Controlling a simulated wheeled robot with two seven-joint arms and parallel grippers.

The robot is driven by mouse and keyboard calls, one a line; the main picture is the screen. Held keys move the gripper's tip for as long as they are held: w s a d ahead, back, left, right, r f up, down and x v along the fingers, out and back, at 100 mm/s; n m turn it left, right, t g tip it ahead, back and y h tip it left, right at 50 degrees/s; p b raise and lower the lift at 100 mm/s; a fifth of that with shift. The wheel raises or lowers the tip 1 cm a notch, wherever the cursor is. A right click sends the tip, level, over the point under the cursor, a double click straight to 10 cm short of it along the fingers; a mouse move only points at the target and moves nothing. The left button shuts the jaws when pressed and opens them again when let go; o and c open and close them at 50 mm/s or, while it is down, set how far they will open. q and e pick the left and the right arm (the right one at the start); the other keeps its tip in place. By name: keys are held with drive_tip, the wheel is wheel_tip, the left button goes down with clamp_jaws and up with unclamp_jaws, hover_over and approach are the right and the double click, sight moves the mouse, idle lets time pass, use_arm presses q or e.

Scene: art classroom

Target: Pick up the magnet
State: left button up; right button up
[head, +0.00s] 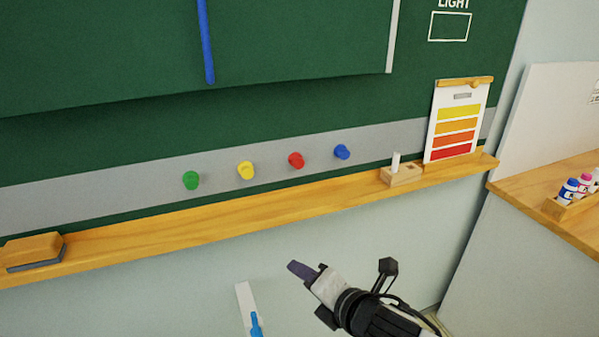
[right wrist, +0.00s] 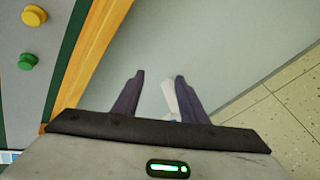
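Round magnets sit in a row on the grey strip of the green board in the head view: green (head: 191,180), yellow (head: 246,170), red (head: 296,160) and blue (head: 342,152). In the right wrist view the green magnet (right wrist: 34,15) and yellow magnet (right wrist: 27,61) show at the upper left. My right gripper (head: 300,269) is below the wooden ledge, apart from the magnets. In the right wrist view its two fingers (right wrist: 157,95) are spread with nothing held between them. My left gripper is not in view.
A wooden ledge (head: 270,208) runs below the magnets. It carries an eraser (head: 33,250), a chalk holder (head: 402,175) and a colour chart (head: 457,120). A white strip with a blue part (head: 246,305) is below the ledge.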

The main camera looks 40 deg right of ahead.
sight(299, 165)
drive_tip(key=w+d+r+n+t+h, duration=0.1)
drive_tip(key=d+r+n+t, duration=0.1)
drive_tip(key=r+n, duration=0.5)
drive_tip(key=w+d+r+n+t+h, duration=0.1)
drive_tip(key=d+r+n+h, duration=0.15)
drive_tip(key=r, duration=0.85)
drive_tip(key=shift+n, duration=0.55)
drive_tip(key=x, duration=0.3)
drive_tip(key=r+x, duration=0.1)
drive_tip(key=x, duration=0.6)
drive_tip(key=shift+w+a+r, duration=0.1)
drive_tip(key=shift+r, duration=0.15)
drive_tip(key=shift+w, duration=0.2)
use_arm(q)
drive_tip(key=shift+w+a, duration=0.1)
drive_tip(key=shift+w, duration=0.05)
use_arm(e)
drive_tip(key=c, duration=0.9)
